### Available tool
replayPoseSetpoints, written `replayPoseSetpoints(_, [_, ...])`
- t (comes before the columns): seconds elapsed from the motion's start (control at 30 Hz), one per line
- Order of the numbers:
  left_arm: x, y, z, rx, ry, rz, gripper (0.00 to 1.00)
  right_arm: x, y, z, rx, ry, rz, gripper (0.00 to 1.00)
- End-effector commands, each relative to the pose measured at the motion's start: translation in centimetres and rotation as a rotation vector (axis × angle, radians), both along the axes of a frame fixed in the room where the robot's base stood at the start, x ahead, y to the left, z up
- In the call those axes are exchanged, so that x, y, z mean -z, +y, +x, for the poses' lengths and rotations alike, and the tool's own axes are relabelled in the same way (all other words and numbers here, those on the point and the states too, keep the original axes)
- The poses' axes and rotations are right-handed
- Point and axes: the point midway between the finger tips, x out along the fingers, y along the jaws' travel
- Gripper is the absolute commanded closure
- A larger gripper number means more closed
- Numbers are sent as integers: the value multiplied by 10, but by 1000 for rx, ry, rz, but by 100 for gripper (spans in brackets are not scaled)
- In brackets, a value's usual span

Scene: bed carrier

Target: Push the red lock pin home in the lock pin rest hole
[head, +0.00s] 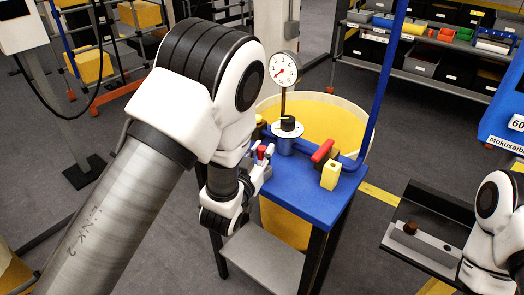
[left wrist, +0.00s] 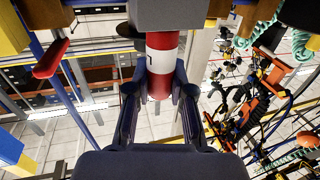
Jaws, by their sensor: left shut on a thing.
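My left gripper (head: 262,168) is at the left edge of the blue table, beside a small red-topped part (head: 261,152). In the left wrist view my left gripper (left wrist: 160,103) is shut on the red lock pin (left wrist: 162,65), a red cylinder with a white band, between its two dark fingers. The far end of the pin meets a grey block (left wrist: 166,14) at the top of the view. The rest hole is hidden, so I cannot tell how deep the pin sits. My right gripper is not in view; only part of its arm shows at the lower right.
The blue table (head: 290,190) carries a blue valve pipe, a round gauge (head: 284,68), a red lever (head: 323,151) and a yellow block (head: 331,175). A yellow drum (head: 330,118) stands behind. Shelves with bins (head: 425,60) are at the back.

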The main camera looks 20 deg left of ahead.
Motion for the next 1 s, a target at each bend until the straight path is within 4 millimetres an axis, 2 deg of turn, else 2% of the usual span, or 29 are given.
replayPoseSetpoints(0.03, [0, 0, 0, 0, 0, 0, 68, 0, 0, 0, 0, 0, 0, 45])
replayPoseSetpoints(0.1, [0, 0, 0, 0, 0, 0, 49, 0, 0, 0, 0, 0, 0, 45])
replayPoseSetpoints(0.47, [1, 0, -5, 0, 2, 0, 49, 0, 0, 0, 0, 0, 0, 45])
replayPoseSetpoints(0.8, [1, 6, -66, 0, 3, 1, 49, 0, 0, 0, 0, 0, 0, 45])
replayPoseSetpoints(1.0, [0, 6, -75, 0, 0, 0, 49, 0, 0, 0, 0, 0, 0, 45])
